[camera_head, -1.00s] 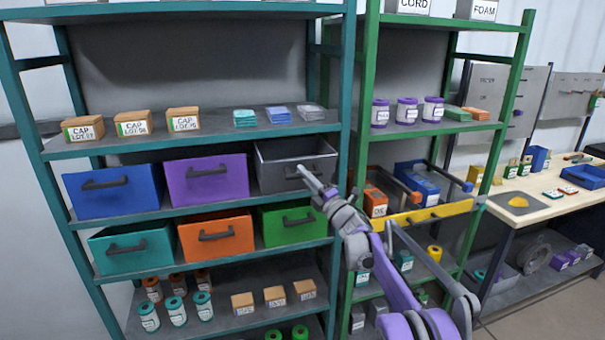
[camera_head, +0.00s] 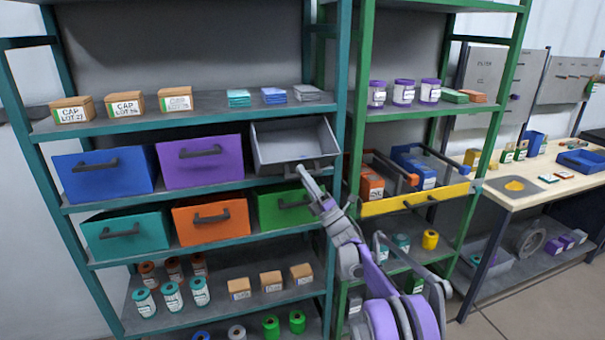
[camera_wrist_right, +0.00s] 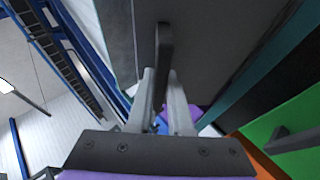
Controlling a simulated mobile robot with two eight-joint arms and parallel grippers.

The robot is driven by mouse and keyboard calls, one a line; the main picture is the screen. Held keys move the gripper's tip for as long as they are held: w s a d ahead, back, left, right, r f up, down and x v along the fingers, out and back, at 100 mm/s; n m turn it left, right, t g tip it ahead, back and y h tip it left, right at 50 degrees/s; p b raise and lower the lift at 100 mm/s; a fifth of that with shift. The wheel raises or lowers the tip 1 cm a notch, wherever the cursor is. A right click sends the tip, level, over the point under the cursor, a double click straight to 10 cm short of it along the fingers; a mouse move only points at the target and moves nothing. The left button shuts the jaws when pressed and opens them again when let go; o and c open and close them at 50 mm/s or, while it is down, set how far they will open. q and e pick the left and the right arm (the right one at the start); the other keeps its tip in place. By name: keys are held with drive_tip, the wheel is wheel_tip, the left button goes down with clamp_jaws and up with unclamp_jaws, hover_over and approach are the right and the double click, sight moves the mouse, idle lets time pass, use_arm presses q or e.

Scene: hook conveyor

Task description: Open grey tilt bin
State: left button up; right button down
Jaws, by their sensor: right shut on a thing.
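The grey tilt bin (camera_head: 293,143) is on the upper bin row of the teal shelf, at its right end. It is tipped forward and its empty inside shows. My right gripper (camera_head: 304,172) is at the bin's front, shut on its dark handle. In the right wrist view, the two fingers (camera_wrist_right: 166,102) close around the handle (camera_wrist_right: 164,50), with the grey bin front (camera_wrist_right: 215,45) behind it. My left gripper is not in view.
A purple bin (camera_head: 200,170) stands directly left of the grey bin, and a green bin (camera_head: 290,208) sits just below. The green rack's yellow-fronted drawer (camera_head: 415,199) is to the right of my arm.

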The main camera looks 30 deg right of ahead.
drive_tip(key=shift+s+f, duration=0.15)
drive_tip(key=shift+f, duration=0.25)
idle(0.3)
drive_tip(key=c, duration=0.8)
unclamp_jaws()
drive_tip(key=shift+c, duration=0.2)
drive_tip(key=b+v, duration=0.2)
drive_tip(key=v, duration=0.8)
drive_tip(key=shift+s+f, duration=0.25)
drive_tip(key=shift+s, duration=0.05)
